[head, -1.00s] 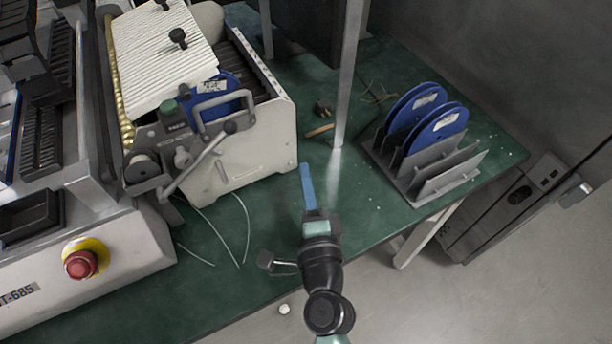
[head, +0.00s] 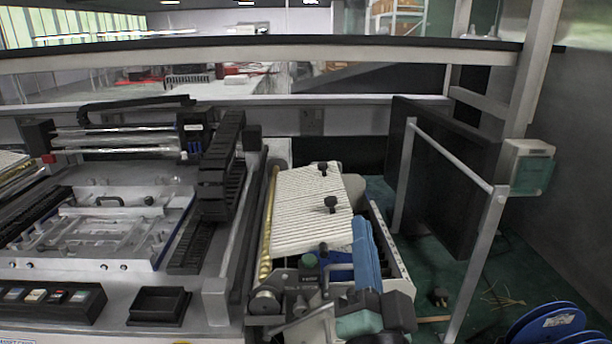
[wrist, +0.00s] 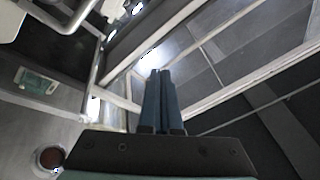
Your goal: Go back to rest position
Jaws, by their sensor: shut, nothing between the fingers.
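My gripper (head: 366,252) shows in the head view at the lower right of centre, in front of the white machine with the ribbed top (head: 312,208). Its blue fingers point upward and lie together. In the wrist view my gripper (wrist: 160,75) shows its two blue fingers side by side, closed, with nothing between them. The fingers hide part of the machine behind them.
A large grey machine (head: 95,262) fills the left. A metal post frame (head: 478,265) with a small box (head: 530,168) and a dark panel (head: 440,180) stand right. Blue reels (head: 548,324) sit lower right on the green table (head: 425,275).

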